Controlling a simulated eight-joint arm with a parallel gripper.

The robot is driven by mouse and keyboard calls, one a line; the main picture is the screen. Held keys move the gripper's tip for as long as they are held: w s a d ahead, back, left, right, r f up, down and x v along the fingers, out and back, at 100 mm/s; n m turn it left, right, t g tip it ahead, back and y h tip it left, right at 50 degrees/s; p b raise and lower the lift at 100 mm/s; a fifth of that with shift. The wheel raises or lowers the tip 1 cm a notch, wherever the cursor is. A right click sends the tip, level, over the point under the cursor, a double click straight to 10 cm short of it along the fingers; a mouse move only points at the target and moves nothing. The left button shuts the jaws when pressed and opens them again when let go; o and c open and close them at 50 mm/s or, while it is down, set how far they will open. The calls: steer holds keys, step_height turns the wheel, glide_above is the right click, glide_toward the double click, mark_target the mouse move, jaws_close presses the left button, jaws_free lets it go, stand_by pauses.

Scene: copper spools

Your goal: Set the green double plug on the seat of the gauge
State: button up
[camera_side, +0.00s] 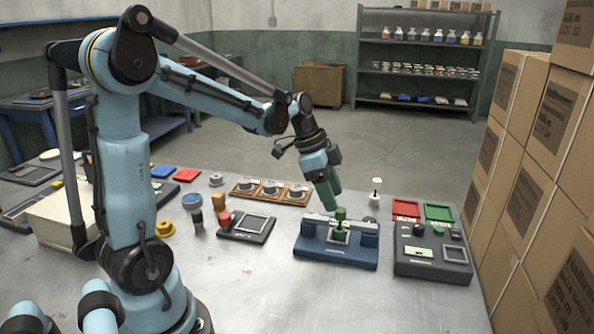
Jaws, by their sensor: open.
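The gauge (335,255) is a dark blue block with a raised post on each side, near the middle right of the metal table. A green piece that looks like the green double plug (340,214) stands at the middle of the gauge, by the pale square frame between the posts. It looks upright; whether it is fully down on the seat cannot be made out. My gripper (331,207), with green fingers, points down just above and to the left of the plug's top. It is open, and any small gap to the plug is hard to judge.
Right of the gauge stands a dark box with buttons (433,262), with red (406,208) and green (440,212) trays behind. A dark square-framed plate (247,227) and a wooden holder (270,191) lie left. Stacked cartons (540,190) border the right. The front table is clear.

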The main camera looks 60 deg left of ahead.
steer(key=s+d+r+n+t+y, duration=0.2)
steer(key=s+d+n+t+y, duration=0.1)
steer(key=s+d+n, duration=0.5)
steer(key=shift+s+d+n+t, duration=0.4)
steer(key=shift+s+n+t, duration=0.1)
steer(key=shift+s, duration=0.25)
